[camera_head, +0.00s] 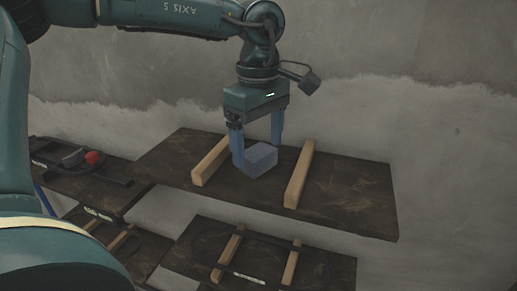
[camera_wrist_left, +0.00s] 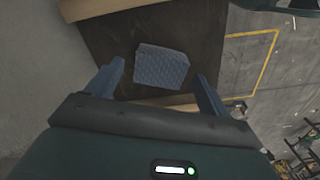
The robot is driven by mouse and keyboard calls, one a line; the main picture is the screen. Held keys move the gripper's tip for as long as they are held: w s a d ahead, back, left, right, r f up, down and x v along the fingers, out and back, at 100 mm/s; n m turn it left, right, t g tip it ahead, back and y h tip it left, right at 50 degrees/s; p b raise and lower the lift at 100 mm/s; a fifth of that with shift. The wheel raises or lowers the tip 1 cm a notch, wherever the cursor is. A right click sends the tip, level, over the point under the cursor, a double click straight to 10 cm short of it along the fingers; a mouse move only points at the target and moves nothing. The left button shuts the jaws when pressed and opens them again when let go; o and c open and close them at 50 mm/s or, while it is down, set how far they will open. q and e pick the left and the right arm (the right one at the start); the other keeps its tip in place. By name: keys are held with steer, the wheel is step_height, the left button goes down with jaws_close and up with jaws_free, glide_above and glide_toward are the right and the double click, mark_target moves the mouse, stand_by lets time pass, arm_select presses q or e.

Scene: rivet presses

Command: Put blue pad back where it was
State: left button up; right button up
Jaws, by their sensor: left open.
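The blue pad (camera_head: 260,160) is a pale blue block on the dark upper board (camera_head: 345,200), in the gap between two wooden strips. My left gripper (camera_head: 256,152) points down over the pad with its blue fingers apart, one at the pad's left side and one behind its right side. In the left wrist view the pad (camera_wrist_left: 161,67) lies beyond and between the two open fingertips (camera_wrist_left: 158,72), with visible space on both sides. My right gripper is not in view.
Wooden strips stand left (camera_head: 211,162) and right (camera_head: 300,174) of the pad. Lower boards with strips (camera_head: 310,265) are below. A dark device with a red knob (camera_head: 93,157) is at the left. A concrete wall (camera_head: 400,110) rises close behind.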

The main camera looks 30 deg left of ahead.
mark_target(258, 152)
arm_select(q)
step_height(258, 152, up, 10)
stand_by(0.3)
stand_by(0.3)
